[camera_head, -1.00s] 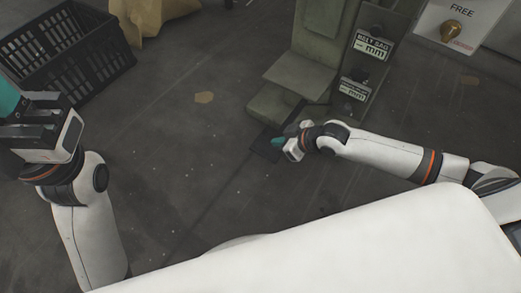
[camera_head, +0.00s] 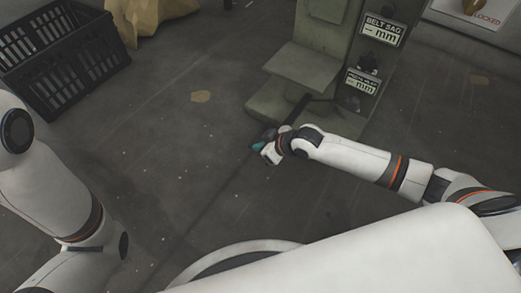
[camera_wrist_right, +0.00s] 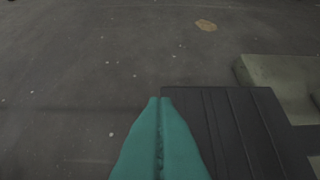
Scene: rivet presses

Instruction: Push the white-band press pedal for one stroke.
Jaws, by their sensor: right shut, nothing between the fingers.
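A grey-green press (camera_head: 308,70) stands at the upper middle of the head view; no white band shows on the part in view. A dark lever (camera_head: 297,110) runs from its base toward my right gripper. A dark ribbed pedal plate (camera_wrist_right: 235,125) fills the lower right of the right wrist view. My right gripper (camera_head: 259,146) is shut and empty, and mostly covers the pedal in the head view. Its teal fingertips (camera_wrist_right: 162,102) overlap the pedal's left edge in the wrist view; I cannot tell whether they touch it. My left gripper is out of view.
A black crate (camera_head: 65,75) and a tan sack (camera_head: 150,22) stand at the upper left. Two labels, one reading "BELT SAG" (camera_head: 383,30), are on the press's side. A board (camera_head: 470,12) is at the upper right. The floor left of the pedal is clear.

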